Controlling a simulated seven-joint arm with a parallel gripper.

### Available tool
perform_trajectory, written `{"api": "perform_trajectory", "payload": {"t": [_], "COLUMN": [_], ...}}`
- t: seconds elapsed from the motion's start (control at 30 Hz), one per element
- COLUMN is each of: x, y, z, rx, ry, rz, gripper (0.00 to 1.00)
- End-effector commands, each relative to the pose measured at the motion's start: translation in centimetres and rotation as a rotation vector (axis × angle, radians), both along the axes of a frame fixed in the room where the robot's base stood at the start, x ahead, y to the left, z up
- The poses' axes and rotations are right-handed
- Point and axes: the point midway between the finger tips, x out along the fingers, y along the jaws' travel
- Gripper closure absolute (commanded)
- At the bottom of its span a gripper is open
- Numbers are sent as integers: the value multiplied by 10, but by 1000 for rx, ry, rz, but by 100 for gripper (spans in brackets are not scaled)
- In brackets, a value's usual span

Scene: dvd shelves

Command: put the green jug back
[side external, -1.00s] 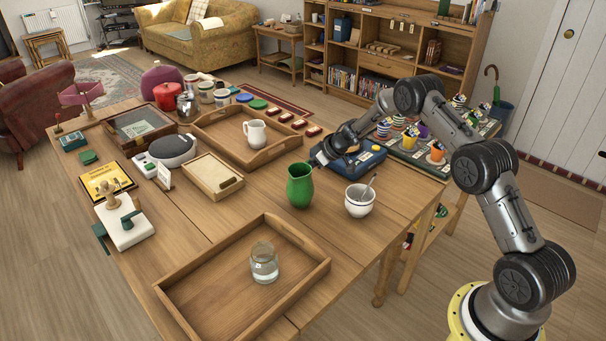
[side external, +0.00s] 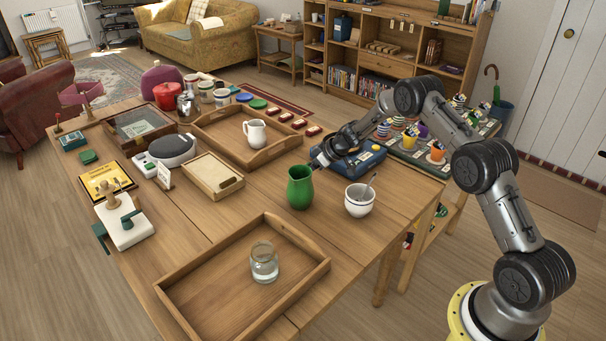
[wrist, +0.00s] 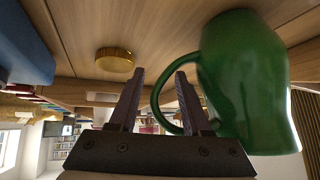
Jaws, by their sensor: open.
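The green jug (side external: 300,187) stands upright on the bare table between the two wooden trays. My gripper (side external: 318,162) is just behind it and to its right in the side view. In the wrist view, which is turned upside down, the green jug (wrist: 245,80) fills the right side. Its handle loop reaches between the two open fingers of my gripper (wrist: 160,95). Whether a finger touches the handle I cannot tell. A white jug (side external: 255,133) stands in the far wooden tray (side external: 205,122).
The near tray (side external: 190,310) holds a glass jar (side external: 264,262). A white cup with a spoon (side external: 359,200) stands close to the right of the green jug. A blue case (side external: 358,162) lies behind my gripper. A round brass-coloured thing (wrist: 116,60) shows in the wrist view.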

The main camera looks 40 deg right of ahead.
Motion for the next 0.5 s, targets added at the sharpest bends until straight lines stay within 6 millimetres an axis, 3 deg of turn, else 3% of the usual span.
{"api": "perform_trajectory", "payload": {"t": [0.5], "x": [-57], "y": [-30], "z": [71], "rx": [-1], "ry": [-1], "rz": [-4], "gripper": [52]}}
